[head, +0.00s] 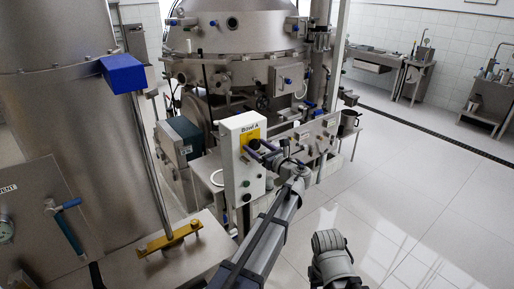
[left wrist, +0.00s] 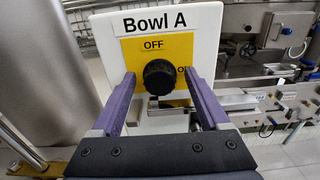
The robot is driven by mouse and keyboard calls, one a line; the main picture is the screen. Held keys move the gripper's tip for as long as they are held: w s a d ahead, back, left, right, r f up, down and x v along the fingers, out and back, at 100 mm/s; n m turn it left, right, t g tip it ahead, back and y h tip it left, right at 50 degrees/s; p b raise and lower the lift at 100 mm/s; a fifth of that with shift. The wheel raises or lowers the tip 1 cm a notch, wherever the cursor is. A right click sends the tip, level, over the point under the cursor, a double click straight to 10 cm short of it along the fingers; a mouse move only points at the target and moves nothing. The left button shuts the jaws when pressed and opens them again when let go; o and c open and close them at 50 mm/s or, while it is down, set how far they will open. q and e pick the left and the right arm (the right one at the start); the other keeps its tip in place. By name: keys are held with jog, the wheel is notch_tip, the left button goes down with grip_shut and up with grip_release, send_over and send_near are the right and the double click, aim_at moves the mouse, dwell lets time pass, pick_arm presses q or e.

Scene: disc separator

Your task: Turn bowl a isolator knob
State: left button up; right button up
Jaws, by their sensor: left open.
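The bowl A isolator is a white box (head: 243,172) labelled "Bowl A", with a yellow plate (head: 250,137) on its front; it also shows in the left wrist view (left wrist: 208,35). A round black knob (left wrist: 159,77) sits on the yellow plate, below the word OFF. A second word at the right is partly hidden by a finger. I cannot tell which way the knob points. My left gripper (head: 262,151) is open, its purple fingers on either side of the knob in the left wrist view (left wrist: 159,75). Contact with the knob is unclear. My right gripper is not in view.
A large steel vessel (head: 55,40) stands at the left, with a blue box (head: 122,73) on a post and a brass bracket (head: 168,240) near it. The separator machine (head: 240,45) stands behind the isolator. The tiled floor (head: 410,180) at the right is clear.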

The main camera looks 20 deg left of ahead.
pick_arm(q)
grip_shut()
dwell(0.7)
